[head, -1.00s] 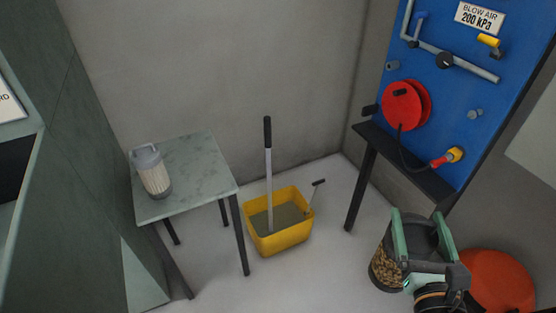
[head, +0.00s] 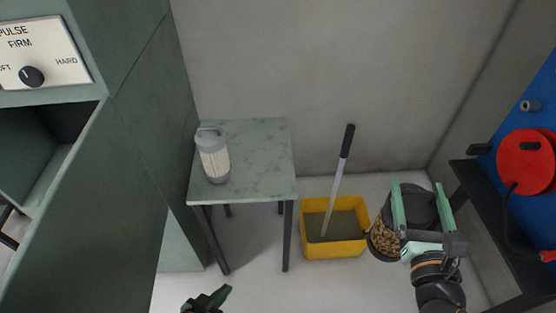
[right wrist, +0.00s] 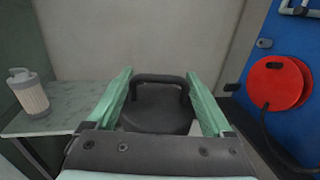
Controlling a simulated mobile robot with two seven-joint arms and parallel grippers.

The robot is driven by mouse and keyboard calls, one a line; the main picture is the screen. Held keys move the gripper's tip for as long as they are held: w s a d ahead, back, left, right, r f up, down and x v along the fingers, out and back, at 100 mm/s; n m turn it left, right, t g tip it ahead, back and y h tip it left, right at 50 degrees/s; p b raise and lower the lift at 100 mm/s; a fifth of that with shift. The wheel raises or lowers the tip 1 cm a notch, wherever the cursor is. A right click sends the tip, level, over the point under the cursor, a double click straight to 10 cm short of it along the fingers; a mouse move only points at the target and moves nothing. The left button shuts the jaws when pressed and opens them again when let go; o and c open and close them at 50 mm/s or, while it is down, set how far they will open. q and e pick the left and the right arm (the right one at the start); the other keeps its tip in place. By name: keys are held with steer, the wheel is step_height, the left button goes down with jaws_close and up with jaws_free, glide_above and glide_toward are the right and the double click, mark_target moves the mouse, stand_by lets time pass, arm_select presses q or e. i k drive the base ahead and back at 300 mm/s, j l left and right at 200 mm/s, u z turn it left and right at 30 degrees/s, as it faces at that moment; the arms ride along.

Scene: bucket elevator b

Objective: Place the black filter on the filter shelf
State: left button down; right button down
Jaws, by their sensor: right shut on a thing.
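The black filter (head: 384,240) has a dark cap and handle and a brown pleated body. My right gripper (head: 418,188) is shut on its top and holds it in the air, in front of the yellow bucket's right side. In the right wrist view the dark cap and handle (right wrist: 158,105) lie between the green fingers. A small grey-green marbled table (head: 262,160), perhaps the filter shelf, stands to the left of the filter. My left gripper (head: 208,299) shows only partly at the bottom edge; its jaws cannot be read.
A white pleated filter with a grey cap (head: 214,160) stands on the table's left part; the right part is clear. A yellow mop bucket (head: 333,247) with an upright handle stands right of the table. A green cabinet (head: 130,190) is at left, a red reel (head: 525,162) at right.

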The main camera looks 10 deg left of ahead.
mark_target(268, 169)
steer(key=i+l+u, duration=0.15)
steer(key=u, duration=0.25)
steer(key=i+l+u, duration=0.5)
steer(key=u, duration=0.25)
steer(key=i+l+u, duration=0.1)
steer(key=l+u, duration=0.3)
